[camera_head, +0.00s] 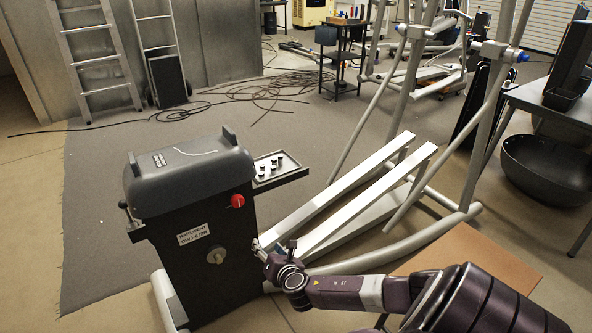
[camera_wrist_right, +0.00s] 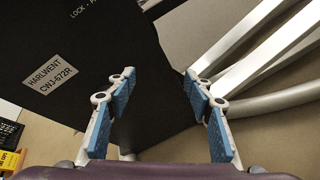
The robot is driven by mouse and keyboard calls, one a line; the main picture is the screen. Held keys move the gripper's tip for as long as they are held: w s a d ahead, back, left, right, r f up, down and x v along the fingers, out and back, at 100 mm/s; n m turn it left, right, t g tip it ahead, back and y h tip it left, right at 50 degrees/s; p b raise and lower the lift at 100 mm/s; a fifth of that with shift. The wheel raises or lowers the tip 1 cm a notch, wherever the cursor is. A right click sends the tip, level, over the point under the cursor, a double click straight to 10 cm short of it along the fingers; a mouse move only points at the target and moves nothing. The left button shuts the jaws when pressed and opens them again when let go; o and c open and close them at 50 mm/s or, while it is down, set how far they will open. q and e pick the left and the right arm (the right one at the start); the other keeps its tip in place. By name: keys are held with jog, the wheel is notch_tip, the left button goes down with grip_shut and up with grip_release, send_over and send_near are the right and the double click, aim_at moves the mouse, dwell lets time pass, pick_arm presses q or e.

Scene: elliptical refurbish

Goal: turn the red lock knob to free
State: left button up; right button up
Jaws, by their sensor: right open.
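The red lock knob (camera_head: 237,200) is on the upper right of the front face of a dark machine housing (camera_head: 190,276). My right gripper (camera_head: 260,247) is at the right edge of that housing, below and to the right of the red knob and apart from it. In the right wrist view its blue-padded fingers (camera_wrist_right: 158,77) are open with nothing between them. That view shows the black panel (camera_wrist_right: 130,40) and part of a "LOCK" marking (camera_wrist_right: 85,12), but not the red knob. My left gripper is not in view.
A small tray (camera_head: 277,170) juts out to the right. Silver rails (camera_head: 350,190) of the elliptical lie behind my right gripper. Floor is clear in front of the housing.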

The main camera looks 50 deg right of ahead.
pick_arm(q)
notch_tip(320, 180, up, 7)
jog(key=p, duration=0.6)
pick_arm(e)
jog(key=s+a+f+m+g+y, duration=0.1)
jog(key=s+a+f+m+g, duration=0.2)
jog(key=s+f+m, duration=0.6)
jog(key=s+f+g, duration=0.2)
jog(key=s+f, duration=0.3)
jog(key=s, duration=0.1)
jog(key=shift+g, duration=0.3)
